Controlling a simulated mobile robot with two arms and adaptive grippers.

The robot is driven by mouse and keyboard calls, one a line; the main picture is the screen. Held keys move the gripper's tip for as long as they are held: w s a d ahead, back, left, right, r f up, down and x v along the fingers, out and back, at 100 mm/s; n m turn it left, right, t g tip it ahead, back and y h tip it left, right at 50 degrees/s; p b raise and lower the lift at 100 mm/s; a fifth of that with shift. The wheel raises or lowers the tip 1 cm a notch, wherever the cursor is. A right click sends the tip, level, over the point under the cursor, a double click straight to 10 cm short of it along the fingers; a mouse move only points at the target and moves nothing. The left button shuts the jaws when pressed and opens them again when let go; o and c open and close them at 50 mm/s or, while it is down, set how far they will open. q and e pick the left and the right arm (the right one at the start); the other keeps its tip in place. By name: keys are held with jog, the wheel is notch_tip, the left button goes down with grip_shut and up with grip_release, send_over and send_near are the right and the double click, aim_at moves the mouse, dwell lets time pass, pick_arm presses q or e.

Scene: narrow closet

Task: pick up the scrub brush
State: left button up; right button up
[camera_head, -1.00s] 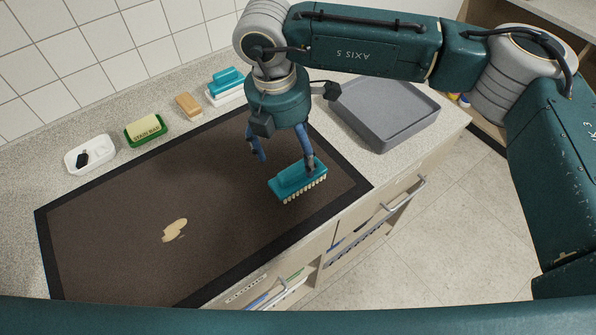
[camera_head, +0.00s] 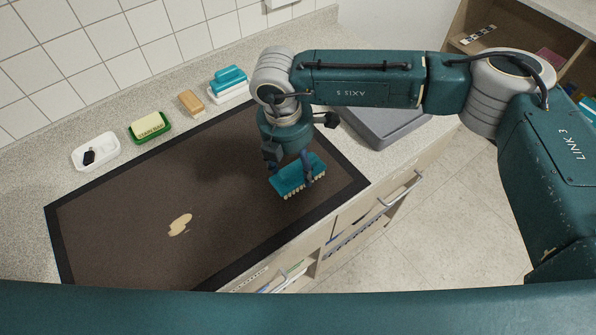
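The scrub brush (camera_head: 288,181) has a teal body and pale bristles. It lies bristles down on the right part of the dark mat (camera_head: 135,205). My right gripper (camera_head: 300,178) is low over the brush and points down. The brush shows no clear lift off the mat. My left gripper is not in view.
A grey tray (camera_head: 385,128) stands right of my gripper. Along the wall are a teal item on a white base (camera_head: 229,84), a tan block (camera_head: 191,103), a green dish with a yellow bar (camera_head: 149,126) and a white dish (camera_head: 96,151).

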aim_at(295, 160)
jog(key=c, duration=0.3)
jog(key=shift+c, duration=0.2)
jog(key=shift+r, duration=0.15)
jog(key=shift+w+r, duration=0.1)
jog(key=shift+r, duration=0.15)
notch_tip(295, 160, up, 19)
jog(key=b, duration=0.5)
jog(key=shift+r, duration=0.15)
